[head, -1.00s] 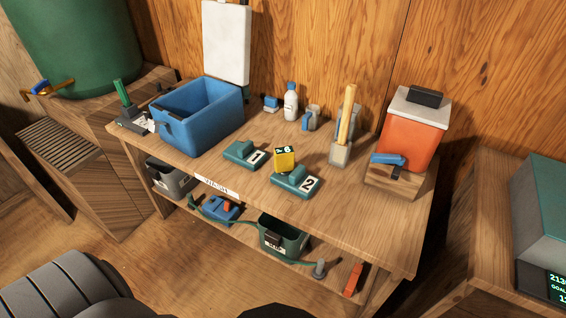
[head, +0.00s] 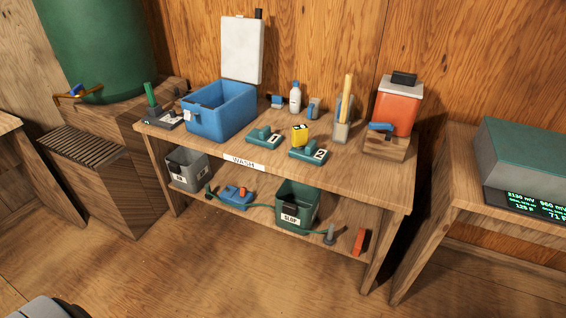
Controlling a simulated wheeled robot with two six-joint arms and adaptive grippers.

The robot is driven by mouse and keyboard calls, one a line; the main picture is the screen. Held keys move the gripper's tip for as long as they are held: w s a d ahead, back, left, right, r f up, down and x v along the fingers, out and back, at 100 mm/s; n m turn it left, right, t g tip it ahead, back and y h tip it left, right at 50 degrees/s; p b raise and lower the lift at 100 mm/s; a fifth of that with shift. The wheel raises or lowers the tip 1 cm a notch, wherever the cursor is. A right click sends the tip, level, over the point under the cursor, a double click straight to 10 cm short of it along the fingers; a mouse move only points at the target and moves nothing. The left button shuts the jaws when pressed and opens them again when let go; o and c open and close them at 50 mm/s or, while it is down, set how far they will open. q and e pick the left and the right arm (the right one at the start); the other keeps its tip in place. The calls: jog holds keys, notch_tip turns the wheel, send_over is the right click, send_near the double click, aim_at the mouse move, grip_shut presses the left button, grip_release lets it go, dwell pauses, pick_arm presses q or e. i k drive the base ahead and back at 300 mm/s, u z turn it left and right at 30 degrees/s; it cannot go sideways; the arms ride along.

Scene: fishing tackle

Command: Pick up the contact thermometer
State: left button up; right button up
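A small yellow block-shaped device (head: 300,134) with a dark display on top stands at the middle of the wash bench. It looks like the contact thermometer, but no label on it confirms this. It is at the back of a teal holder marked 2 (head: 309,153); whether it rests on the holder or just behind it, I cannot tell. A second teal holder marked 1 (head: 264,138) sits to its left.
The wooden bench (head: 372,176) also carries a blue bin (head: 222,112), a white bottle (head: 295,98), a brush-like tool (head: 344,108) and a red-orange container (head: 397,106). Its lower shelf holds a grey bin (head: 187,170) and a green slop bin (head: 297,205). The floor in front is clear.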

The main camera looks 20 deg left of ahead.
aim_at(300, 133)
jog(key=z, duration=1.05)
jog(key=i, duration=1.3)
jog(key=u, duration=0.95)
jog(key=i, duration=0.65)
jog(key=u, duration=0.7)
